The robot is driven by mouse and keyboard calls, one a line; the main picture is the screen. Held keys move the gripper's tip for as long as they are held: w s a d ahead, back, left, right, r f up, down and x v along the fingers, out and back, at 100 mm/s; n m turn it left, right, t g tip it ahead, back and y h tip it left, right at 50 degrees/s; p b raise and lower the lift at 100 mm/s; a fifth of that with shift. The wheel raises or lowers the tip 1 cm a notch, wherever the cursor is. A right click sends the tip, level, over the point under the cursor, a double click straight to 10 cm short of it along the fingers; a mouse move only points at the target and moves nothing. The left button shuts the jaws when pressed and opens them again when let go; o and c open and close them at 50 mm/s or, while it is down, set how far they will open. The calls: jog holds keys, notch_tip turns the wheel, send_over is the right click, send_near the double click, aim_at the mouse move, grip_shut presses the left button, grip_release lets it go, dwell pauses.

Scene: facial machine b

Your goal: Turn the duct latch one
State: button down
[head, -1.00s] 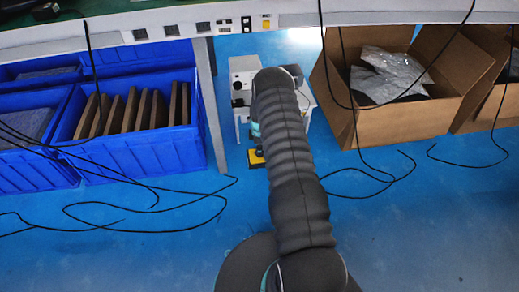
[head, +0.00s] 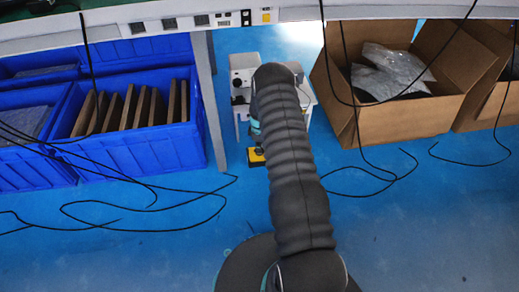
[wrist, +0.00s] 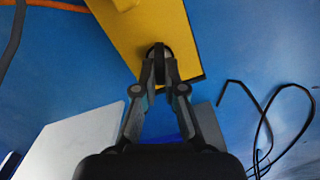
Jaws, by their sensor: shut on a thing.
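A dark, rounded latch (wrist: 158,49) stands out from a yellow panel (wrist: 147,25) in the wrist view. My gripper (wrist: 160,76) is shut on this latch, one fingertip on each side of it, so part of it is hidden. In the head view my arm covers the gripper and the latch. A small patch of yellow (head: 256,156) shows low beside my arm, in front of the white machine (head: 243,77).
A blue bin (head: 140,150) with brown boards stands to the left, beside a table leg (head: 211,105). An open cardboard box (head: 408,120) stands to the right. Black cables (head: 150,228) lie on the blue floor. A table edge (head: 230,18) runs overhead.

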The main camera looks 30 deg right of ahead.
jog(key=m+b, duration=0.2)
jog(key=m, duration=0.1)
jog(key=shift+f+m, duration=0.15)
jog(key=shift+m, duration=0.15)
jog(key=m+b, duration=0.2)
jog(key=m, duration=0.1)
jog(key=shift+m, duration=0.3)
jog(key=m, duration=0.6)
jog(key=shift+r, duration=0.2)
jog(key=shift+m, duration=0.3)
jog(key=c, duration=1.2)
grip_release()
jog(key=shift+c, duration=0.2)
notch_tip(320, 180, up, 12)
jog(key=shift+s, duration=0.1)
